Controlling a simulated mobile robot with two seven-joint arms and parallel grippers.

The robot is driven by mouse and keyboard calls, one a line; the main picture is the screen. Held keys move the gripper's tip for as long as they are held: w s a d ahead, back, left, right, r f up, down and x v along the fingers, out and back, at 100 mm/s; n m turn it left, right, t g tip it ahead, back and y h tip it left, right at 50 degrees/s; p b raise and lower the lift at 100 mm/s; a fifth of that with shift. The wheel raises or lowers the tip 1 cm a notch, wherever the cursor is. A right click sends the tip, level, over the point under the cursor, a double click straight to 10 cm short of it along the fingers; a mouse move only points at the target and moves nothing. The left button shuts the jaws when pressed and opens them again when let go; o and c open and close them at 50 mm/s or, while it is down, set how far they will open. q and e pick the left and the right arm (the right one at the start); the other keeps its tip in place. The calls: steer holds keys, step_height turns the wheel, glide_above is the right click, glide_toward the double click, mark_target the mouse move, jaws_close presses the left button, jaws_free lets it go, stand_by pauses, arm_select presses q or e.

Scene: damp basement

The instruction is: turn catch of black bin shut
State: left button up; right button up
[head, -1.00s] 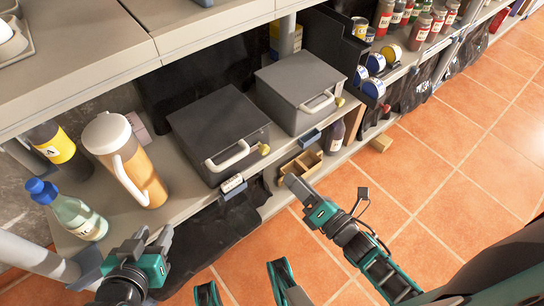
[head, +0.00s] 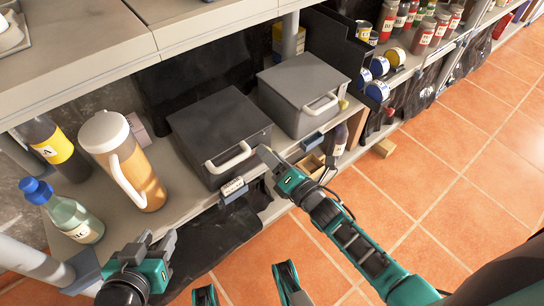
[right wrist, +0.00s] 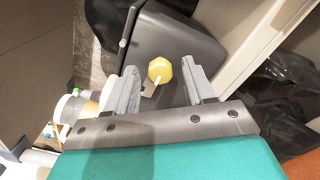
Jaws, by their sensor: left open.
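The black bin (head: 218,122) stands on the shelf with its lid down and a white handle (head: 228,157) on its front. In the right wrist view the dark bin (right wrist: 178,38) shows with its yellow catch (right wrist: 160,69), a round knob with a thin pale part below it. My right gripper (head: 266,158) is at the bin's front right corner and hides the catch in the head view. In the right wrist view its fingers (right wrist: 163,82) are apart, with the catch between and beyond them; contact is unclear. My left gripper (head: 154,246) is open and empty, low in front of the shelf.
A grey bin (head: 302,85) with its own yellow catch (head: 343,104) stands to the right. A pitcher (head: 133,160) and bottles stand at the left. Label holders (head: 233,188) line the shelf edge. A small wooden box (head: 311,166) lies near my right gripper.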

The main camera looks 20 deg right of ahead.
jaws_close()
arm_select(q)
steer(key=shift+w+a, duration=0.1)
arm_select(e)
steer(key=shift+m, duration=0.4)
arm_select(q)
steer(key=shift+s+a+r+p, duration=0.15)
steer(key=shift+a+r+p, duration=0.25)
steer(key=shift+p, duration=0.6)
steer(key=shift+s+a+r+p, duration=0.15)
steer(key=shift+r+p, duration=0.35)
steer(key=shift+p, duration=0.5)
arm_select(e)
steer(key=shift+m, duration=8.5)
steer(key=shift+o, duration=0.4)
jaws_free()
